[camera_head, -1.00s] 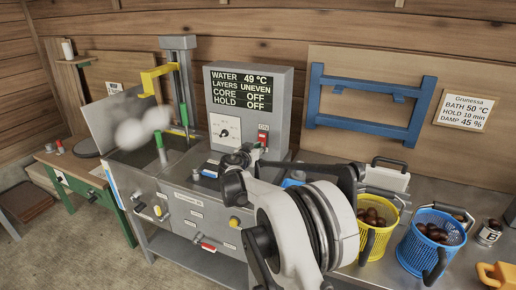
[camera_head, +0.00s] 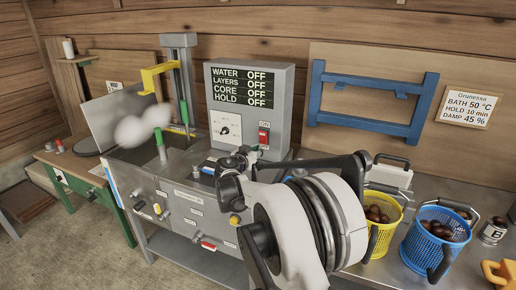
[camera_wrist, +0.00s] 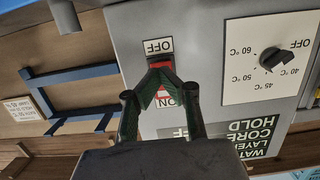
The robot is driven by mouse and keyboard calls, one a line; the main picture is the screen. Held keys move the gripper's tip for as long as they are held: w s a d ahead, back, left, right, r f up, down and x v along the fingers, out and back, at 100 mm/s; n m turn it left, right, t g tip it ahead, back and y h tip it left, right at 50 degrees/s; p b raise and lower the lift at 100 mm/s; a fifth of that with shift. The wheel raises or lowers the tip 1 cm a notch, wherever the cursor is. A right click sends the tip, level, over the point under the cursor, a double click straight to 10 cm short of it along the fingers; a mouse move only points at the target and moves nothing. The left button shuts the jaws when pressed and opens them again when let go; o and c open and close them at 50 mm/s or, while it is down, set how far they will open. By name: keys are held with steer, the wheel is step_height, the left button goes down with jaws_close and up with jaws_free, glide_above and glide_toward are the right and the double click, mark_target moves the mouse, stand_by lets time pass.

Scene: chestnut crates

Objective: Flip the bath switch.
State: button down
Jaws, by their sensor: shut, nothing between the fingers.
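The bath switch is a red rocker (camera_head: 264,136) on the front of the grey control box (camera_head: 284,100), below an ON label. In the wrist view, which is upside down, the red rocker (camera_wrist: 163,98) shows between its OFF and ON labels, partly hidden by my fingers. My gripper (camera_wrist: 159,65) is shut and empty, with its dark green fingertips together in front of the switch. I cannot tell whether they touch it. In the head view my gripper (camera_head: 248,152) is just below and left of the switch. The display (camera_head: 243,87) reads OFF on all lines.
A temperature dial (camera_head: 226,128) is left of the switch. The steaming bath with a yellow hoist arm (camera_head: 160,70) is farther left. A yellow basket (camera_head: 382,238) and a blue basket (camera_head: 428,250) of chestnuts stand on the right. A blue frame (camera_head: 368,110) hangs behind.

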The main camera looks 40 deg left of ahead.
steer(key=s+d, duration=0.1)
steer(key=s, duration=0.2)
steer(key=s+d+f, duration=0.1)
steer(key=s, duration=0.6)
steer(key=shift+d+f, duration=0.4)
